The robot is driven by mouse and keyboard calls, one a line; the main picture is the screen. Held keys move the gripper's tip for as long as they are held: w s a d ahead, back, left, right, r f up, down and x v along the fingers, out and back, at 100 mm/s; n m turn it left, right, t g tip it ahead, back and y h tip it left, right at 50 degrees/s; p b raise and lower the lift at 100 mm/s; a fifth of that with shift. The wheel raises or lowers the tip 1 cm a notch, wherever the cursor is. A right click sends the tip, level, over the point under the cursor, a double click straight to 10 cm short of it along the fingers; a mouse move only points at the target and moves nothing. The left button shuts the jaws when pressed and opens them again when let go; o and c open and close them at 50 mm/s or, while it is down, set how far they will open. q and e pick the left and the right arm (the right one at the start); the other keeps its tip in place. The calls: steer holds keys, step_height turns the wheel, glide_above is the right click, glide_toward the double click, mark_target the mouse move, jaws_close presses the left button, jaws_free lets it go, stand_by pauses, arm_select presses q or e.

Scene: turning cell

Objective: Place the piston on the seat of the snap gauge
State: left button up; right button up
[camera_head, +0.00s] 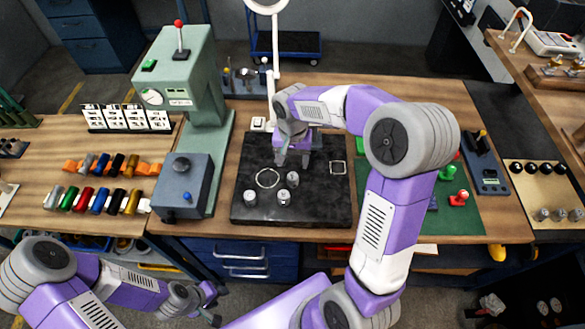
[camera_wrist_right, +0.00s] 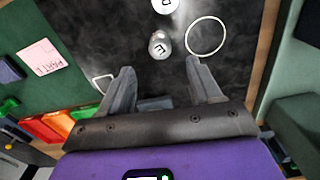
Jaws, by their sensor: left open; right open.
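Three grey metal pistons stand upright on a black slab (camera_head: 310,205): the front-left piston (camera_head: 249,197), the front-middle piston (camera_head: 283,198) and the back-right piston (camera_head: 292,179). In the right wrist view one piston (camera_wrist_right: 159,45) stands ahead of the fingertips and another (camera_wrist_right: 166,5) is cut by the top edge. My right gripper (camera_head: 293,157) is open and empty above the back of the slab; its spread fingers show in the wrist view (camera_wrist_right: 163,75). My left gripper (camera_head: 212,304) is low at the front, off the bench. A blue-grey stand with a display (camera_head: 489,178) may be the snap gauge.
A white ring (camera_head: 267,178) and a small white square (camera_head: 338,168) mark the slab. A green press (camera_head: 180,85) and grey box (camera_head: 187,185) stand left. A green mat (camera_head: 470,215) with red-handled stamps (camera_head: 458,198) lies right, partly behind my right arm.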

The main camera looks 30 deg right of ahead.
steer(key=shift+o, duration=0.5)
step_height(320, 180, up, 2)
steer(key=shift+r, duration=0.1)
steer(key=m+t+h+b, duration=0.1)
steer(key=m+b, duration=0.2)
steer(key=b, duration=0.6)
glide_above(293, 176)
steer(key=a, duration=0.1)
step_height(293, 176, down, 4)
steer(key=shift+w+f, duration=0.15)
steer(key=shift+f, duration=0.1)
steer(key=shift+m, duration=0.3)
steer(key=f, duration=0.2)
steer(key=f+b, duration=0.1)
steer(key=f, duration=0.3)
steer(key=shift+s+d+f, duration=0.25)
steer(key=shift+d, duration=0.15)
steer(key=shift+w+f, duration=0.1)
steer(key=shift+f, duration=0.35)
steer(key=shift+r, duration=0.15)
jaws_close()
